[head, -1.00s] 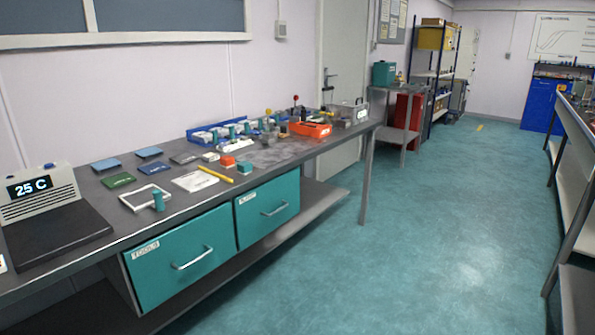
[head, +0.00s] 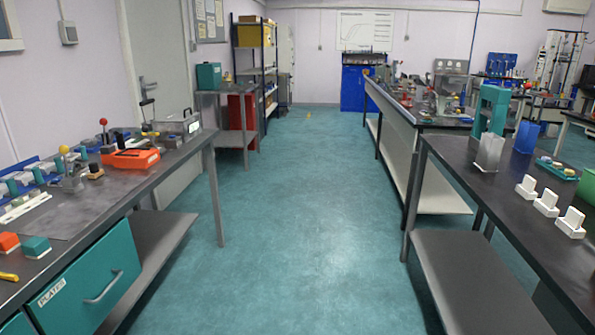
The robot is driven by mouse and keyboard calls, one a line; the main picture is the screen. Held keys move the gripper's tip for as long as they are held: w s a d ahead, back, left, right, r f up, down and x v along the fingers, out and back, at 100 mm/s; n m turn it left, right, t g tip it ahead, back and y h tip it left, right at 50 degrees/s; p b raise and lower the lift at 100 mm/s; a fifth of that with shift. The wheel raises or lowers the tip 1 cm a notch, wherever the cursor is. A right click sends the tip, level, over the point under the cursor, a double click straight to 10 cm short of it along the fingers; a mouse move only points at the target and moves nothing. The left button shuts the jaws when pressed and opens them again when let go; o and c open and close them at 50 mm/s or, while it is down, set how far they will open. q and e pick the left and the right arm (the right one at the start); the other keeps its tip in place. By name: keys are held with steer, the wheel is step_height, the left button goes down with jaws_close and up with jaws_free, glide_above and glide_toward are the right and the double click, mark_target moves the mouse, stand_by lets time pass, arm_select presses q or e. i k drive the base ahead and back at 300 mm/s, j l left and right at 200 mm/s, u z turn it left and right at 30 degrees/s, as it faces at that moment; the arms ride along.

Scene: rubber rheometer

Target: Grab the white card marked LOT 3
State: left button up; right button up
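Three small white upright pieces, perhaps cards in stands, are in a row on the right-hand bench in the head view: the far one (head: 526,187), the middle one (head: 547,203) and the near one (head: 571,222). No marking is readable on them, so I cannot tell whether one is the card marked LOT 3. Neither of my grippers is in view.
The right bench (head: 470,170) also holds a grey metal container (head: 488,153), a blue container (head: 527,137) and a green tray (head: 557,168). The left bench (head: 130,182) carries an orange tray (head: 130,158). The floor aisle (head: 300,210) between them is clear.

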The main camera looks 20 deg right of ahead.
mark_target(549, 198)
steer(key=i+l+z, duration=0.1)
steer(key=i+z, duration=0.35)
steer(key=i+j+z, duration=0.15)
steer(key=i+z, duration=0.25)
steer(key=i, duration=0.3)
